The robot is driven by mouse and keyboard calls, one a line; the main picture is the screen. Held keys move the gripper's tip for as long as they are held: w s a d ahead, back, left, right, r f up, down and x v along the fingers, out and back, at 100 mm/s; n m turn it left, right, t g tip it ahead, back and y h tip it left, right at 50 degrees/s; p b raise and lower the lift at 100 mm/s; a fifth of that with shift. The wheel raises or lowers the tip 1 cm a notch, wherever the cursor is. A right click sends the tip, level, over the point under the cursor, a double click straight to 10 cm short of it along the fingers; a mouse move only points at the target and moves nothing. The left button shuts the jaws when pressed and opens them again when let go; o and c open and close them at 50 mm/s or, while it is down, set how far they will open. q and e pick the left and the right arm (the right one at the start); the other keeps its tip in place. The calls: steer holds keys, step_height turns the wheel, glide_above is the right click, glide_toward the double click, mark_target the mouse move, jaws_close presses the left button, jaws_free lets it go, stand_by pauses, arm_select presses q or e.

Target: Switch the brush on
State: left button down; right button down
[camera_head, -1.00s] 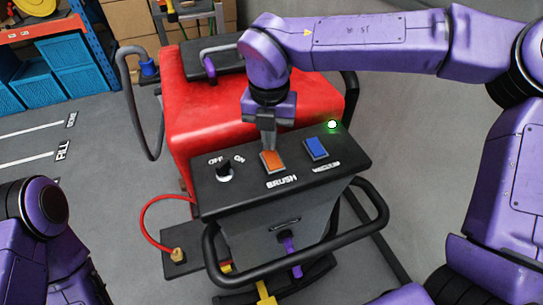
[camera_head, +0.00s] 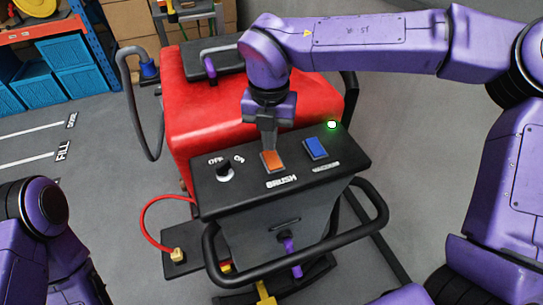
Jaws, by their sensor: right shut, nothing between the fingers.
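The orange brush switch (camera_head: 272,161) sits on the black control panel (camera_head: 237,193) of the red scrubber (camera_head: 205,115), above the label BRUSH. My right gripper (camera_head: 268,147) is shut and empty, pointing down, with its fingertips at the far edge of the orange switch. I cannot tell whether they touch it. A blue vacuum switch (camera_head: 316,148) is to its right. A black OFF/ON knob (camera_head: 224,170) is to its left. A green light (camera_head: 332,125) glows at the panel's far right corner. My left arm shows at the lower left, but its gripper is out of view.
A black handlebar (camera_head: 300,255) curves around the front of the panel. A red hose (camera_head: 150,215) loops at the left. A grey hose (camera_head: 130,95) stands behind it. Blue bins (camera_head: 75,72) fill a rack at the far left. Grey floor is open at left and right.

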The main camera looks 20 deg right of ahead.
steer(key=shift+f+b, duration=0.8)
steer(key=shift+f, duration=0.2)
stand_by(0.8)
steer(key=shift+r, duration=0.1)
step_height(320, 180, up, 7)
steer(key=p, duration=0.6)
stand_by(0.3)
